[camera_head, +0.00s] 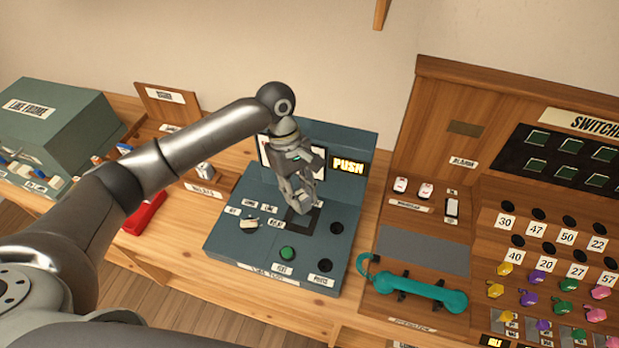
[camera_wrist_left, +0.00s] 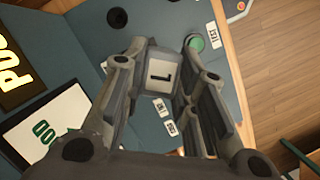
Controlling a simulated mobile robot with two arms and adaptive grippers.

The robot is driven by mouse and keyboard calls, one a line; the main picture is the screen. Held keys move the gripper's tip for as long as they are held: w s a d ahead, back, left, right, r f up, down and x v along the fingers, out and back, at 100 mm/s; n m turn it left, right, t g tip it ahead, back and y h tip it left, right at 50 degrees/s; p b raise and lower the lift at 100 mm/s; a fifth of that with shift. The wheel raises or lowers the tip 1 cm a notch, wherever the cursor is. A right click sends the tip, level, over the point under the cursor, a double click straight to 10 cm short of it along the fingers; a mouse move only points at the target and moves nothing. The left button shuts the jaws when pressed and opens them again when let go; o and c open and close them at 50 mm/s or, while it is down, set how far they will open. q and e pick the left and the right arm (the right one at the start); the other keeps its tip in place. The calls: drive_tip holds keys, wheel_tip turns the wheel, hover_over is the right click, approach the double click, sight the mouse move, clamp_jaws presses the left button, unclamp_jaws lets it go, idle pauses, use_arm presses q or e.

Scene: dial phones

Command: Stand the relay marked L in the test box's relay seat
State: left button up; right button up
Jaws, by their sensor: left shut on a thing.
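The test box (camera_head: 226,232) is a blue-green console with a lit PUSH sign on its upright back. Its dark square relay seat (camera_head: 305,222) is beside the RELAY label and partly covered by my left gripper. My left gripper (camera_head: 303,203) points down over this seat. In the left wrist view it is shut on a grey relay with a white face marked L (camera_wrist_left: 160,75). The relay lies between the fingers; in the head view the fingers hide most of it. I cannot tell whether its lower end touches the seat. My right gripper is in neither view.
A wooden stand labelled RELAYS (camera_head: 205,189) holds another small relay (camera_head: 203,171) left of the box. A green button (camera_head: 288,253) and dark round holes are on the box top. A teal handset (camera_head: 420,290) and the switchboard (camera_head: 480,230) stand to the right.

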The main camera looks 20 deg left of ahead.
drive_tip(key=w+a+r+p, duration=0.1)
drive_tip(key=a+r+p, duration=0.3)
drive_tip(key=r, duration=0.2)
use_arm(q)
drive_tip(key=w+f+n+b, duration=0.1)
drive_tip(key=f+n, duration=0.1)
drive_tip(key=f, duration=0.1)
drive_tip(key=w+a+f+n+t+b, duration=0.1)
drive_tip(key=f+n+b, duration=0.1)
drive_tip(key=f, duration=0.1)
drive_tip(key=w+f+n+t+b, duration=0.1)
drive_tip(key=f+n, duration=0.2)
drive_tip(key=shift+w+a+f+h+b, duration=0.1)
drive_tip(key=shift+w+a+h+b, duration=0.05)
drive_tip(key=shift+a+h+b, duration=0.2)
drive_tip(key=shift+f, duration=0.75)
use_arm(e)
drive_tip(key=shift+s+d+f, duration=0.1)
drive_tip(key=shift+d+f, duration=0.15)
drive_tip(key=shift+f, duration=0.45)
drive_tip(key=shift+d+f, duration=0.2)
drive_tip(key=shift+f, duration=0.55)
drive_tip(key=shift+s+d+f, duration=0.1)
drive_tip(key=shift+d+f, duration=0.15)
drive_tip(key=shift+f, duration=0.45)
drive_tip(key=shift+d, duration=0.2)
